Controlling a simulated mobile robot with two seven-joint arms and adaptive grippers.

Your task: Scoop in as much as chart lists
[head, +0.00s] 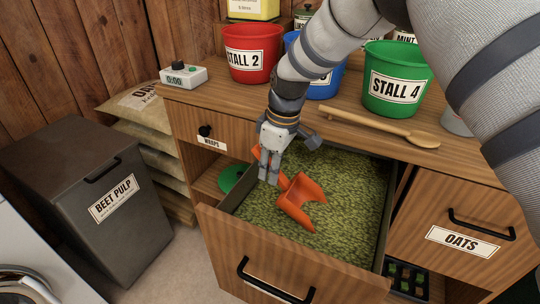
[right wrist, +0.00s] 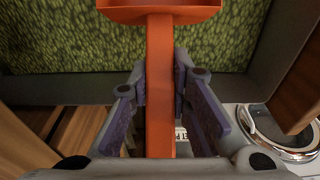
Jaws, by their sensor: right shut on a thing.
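My right gripper (head: 268,178) is shut on the handle of an orange scoop (head: 300,198). The scoop hangs over, or rests on, the green feed (head: 345,190) in the pulled-out drawer (head: 295,272); I cannot tell whether it touches. No feed shows in the scoop. In the right wrist view the handle (right wrist: 160,110) runs between the fingers, with feed (right wrist: 60,45) beyond. On the counter stand a red STALL 2 bucket (head: 250,60), a blue bucket (head: 328,88) with its label mostly hidden by my arm, and a green STALL 4 bucket (head: 402,75). No readable chart shows. My left gripper is out of view.
A closed OATS drawer (head: 462,232) is at right. A grey BEET PULP bin (head: 105,190) and stacked sacks (head: 135,108) stand left.

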